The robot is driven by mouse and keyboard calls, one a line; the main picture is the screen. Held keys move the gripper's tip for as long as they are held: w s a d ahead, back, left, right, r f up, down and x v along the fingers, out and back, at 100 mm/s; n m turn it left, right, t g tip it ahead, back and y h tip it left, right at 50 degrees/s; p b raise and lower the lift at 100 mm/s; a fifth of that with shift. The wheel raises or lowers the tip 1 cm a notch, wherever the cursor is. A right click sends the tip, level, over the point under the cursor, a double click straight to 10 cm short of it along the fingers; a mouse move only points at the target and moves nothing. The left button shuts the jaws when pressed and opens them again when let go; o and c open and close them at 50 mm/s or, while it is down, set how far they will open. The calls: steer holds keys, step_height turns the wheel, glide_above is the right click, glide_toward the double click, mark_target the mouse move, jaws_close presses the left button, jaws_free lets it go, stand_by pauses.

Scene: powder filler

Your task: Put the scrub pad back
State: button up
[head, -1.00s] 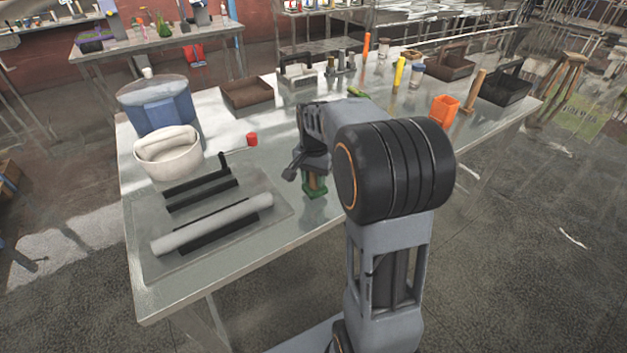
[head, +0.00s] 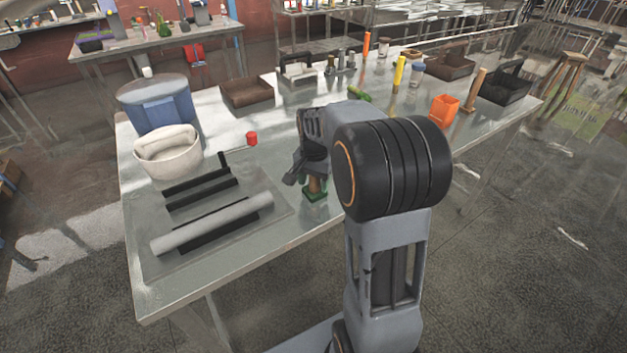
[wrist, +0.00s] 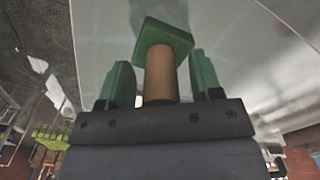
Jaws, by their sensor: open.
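The scrub pad shows in the head view as a green square base (head: 316,193) with a short wooden handle, on the metal table near its front edge. My gripper (head: 312,180) is right at it, and my arm hides part of that area. In the wrist view the green pad (wrist: 163,37) lies beyond the fingers and its wooden handle (wrist: 160,77) stands between them. My gripper (wrist: 162,82) is open, with a gap showing on both sides of the handle.
A grey mat (head: 150,205) with black holders and a grey roller (head: 212,224) lies left of my gripper. A white tub (head: 168,155), blue bucket (head: 160,108) and red cap (head: 252,138) stand behind it. An orange cup (head: 444,110) stands right of my arm.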

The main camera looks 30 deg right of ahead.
step_height(320, 180, up, 11)
steer(key=shift+r+p, duration=0.1)
steer(key=shift+p, duration=0.35)
steer(key=shift+r, duration=0.25)
steer(key=shift+s+a+r, duration=0.2)
steer(key=shift+s+a, duration=0.05)
steer(key=s+a+f+n+t, duration=0.1)
steer(key=s+a+f+n, duration=0.2)
steer(key=s, duration=0.4)
steer(key=s+a+f+n+t, duration=0.2)
steer(key=s+a+f+n, duration=0.2)
steer(key=s+a+n, duration=0.2)
steer(key=shift+s+a+n+t, duration=0.25)
steer(key=shift+s+n, duration=0.35)
steer(key=shift+s, duration=0.65)
steer(key=shift+d+f, duration=0.1)
steer(key=shift+r+p, duration=0.7)
steer(key=shift+r, duration=0.15)
